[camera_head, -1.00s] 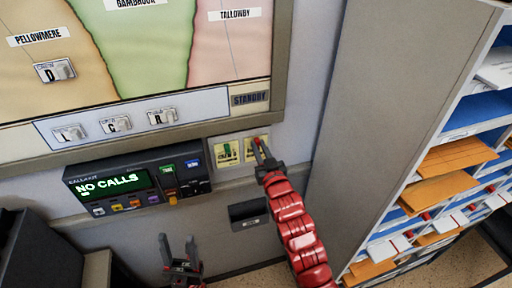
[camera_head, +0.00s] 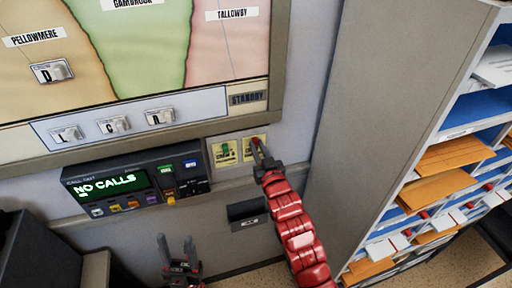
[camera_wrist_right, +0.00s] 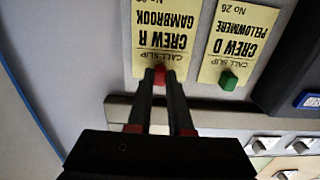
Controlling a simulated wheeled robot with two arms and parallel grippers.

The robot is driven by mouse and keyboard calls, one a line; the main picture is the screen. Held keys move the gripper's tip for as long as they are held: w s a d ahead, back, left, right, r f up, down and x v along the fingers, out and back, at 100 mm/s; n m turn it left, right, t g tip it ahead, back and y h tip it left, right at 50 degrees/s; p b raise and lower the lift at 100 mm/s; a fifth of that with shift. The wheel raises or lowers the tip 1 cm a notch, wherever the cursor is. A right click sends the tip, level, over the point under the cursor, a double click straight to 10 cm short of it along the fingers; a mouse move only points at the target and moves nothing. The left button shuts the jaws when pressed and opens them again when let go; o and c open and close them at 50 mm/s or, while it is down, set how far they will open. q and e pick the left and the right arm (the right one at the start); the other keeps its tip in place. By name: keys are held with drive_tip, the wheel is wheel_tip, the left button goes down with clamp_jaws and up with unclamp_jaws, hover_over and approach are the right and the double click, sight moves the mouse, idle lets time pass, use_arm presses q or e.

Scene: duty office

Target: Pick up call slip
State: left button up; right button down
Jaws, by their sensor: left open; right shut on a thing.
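Two yellow call slips are on the wall panel right of the call unit. The Crew R Gambrook slip (camera_wrist_right: 158,35) has a red tab (camera_wrist_right: 159,76) at its edge. The Crew D Pellowmere slip (camera_wrist_right: 238,40) has a green tab (camera_wrist_right: 228,80); this slip also shows in the head view (camera_head: 224,154). My right gripper (camera_head: 257,147) is at the right-hand slip in the head view. In the wrist view its fingers (camera_wrist_right: 160,80) are shut on the red tab, and the slip still lies flat against the panel. My left gripper (camera_head: 177,243) is open and empty, low below the call unit.
The call unit (camera_head: 125,184) reads NO CALLS. A map board (camera_head: 140,60) with crew tiles hangs above. A shelf rack (camera_head: 430,120) with envelopes and papers stands at the right. A small dark tray (camera_head: 247,212) is on the wall below the slips.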

drive_tip(key=shift+s+d+r+b, duration=0.15)
drive_tip(key=shift+s+r+b, duration=0.2)
drive_tip(key=shift+b, duration=0.15)
drive_tip(key=s+d+r+p, duration=0.4)
drive_tip(key=s+r+p, duration=0.3)
drive_tip(key=s, duration=0.5)
drive_tip(key=shift+s+r+p, duration=0.15)
drive_tip(key=shift+s+p, duration=0.2)
drive_tip(key=shift+p, duration=0.25)
drive_tip(key=w+a+f+b, duration=0.1)
drive_tip(key=a+f+b, duration=0.1)
drive_tip(key=f+b, duration=1.5)
drive_tip(key=w+a+f+b, duration=0.1)
drive_tip(key=a+f+b, duration=0.1)
drive_tip(key=f+b, duration=1.5)
drive_tip(key=x, duration=0.8)
drive_tip(key=shift+w+a, duration=0.2)
